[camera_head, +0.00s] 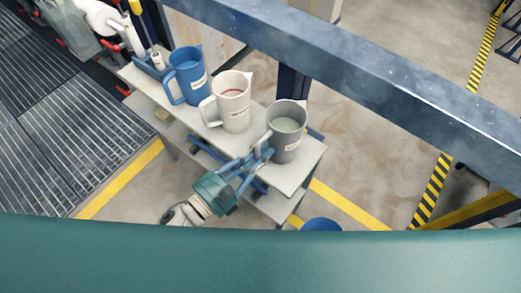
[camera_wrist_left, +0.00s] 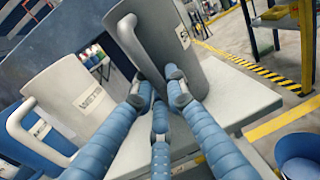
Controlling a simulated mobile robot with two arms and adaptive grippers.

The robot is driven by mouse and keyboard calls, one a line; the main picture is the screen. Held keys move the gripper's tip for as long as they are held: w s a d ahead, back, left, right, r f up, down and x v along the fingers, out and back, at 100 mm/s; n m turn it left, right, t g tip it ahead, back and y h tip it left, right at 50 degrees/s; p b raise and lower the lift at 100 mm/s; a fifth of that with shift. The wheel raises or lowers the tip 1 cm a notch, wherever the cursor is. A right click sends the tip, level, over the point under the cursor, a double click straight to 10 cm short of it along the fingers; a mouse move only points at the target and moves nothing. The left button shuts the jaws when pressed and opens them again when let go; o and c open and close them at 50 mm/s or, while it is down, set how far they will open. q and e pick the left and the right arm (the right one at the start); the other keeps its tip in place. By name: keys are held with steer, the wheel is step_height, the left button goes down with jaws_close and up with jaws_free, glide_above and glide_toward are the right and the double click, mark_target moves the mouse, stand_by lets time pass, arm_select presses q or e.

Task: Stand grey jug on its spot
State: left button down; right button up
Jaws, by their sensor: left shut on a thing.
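The grey jug (camera_head: 287,135) is at the right end of the grey shelf in the head view, upright with a label on its side. It also shows in the left wrist view (camera_wrist_left: 190,58), close up with its handle toward me. My left gripper (camera_head: 264,150) is shut on the handle of the grey jug. In the left wrist view my left gripper (camera_wrist_left: 160,88) has its blue fingers around the lower handle. The jug's base looks at or just above the shelf top; I cannot tell whether it touches. My right gripper is not in view.
A white jug (camera_head: 233,103) and a blue jug (camera_head: 187,76) stand in a row to the left on the shelf (camera_head: 305,164). A blue beam (camera_head: 370,65) runs across behind. A blue round bin (camera_head: 321,225) stands on the floor below.

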arm_select(q)
steer(key=shift+f, duration=0.1)
steer(key=shift+a+f+b, duration=0.1)
steer(key=shift+f+b, duration=0.05)
steer(key=shift+b, duration=0.2)
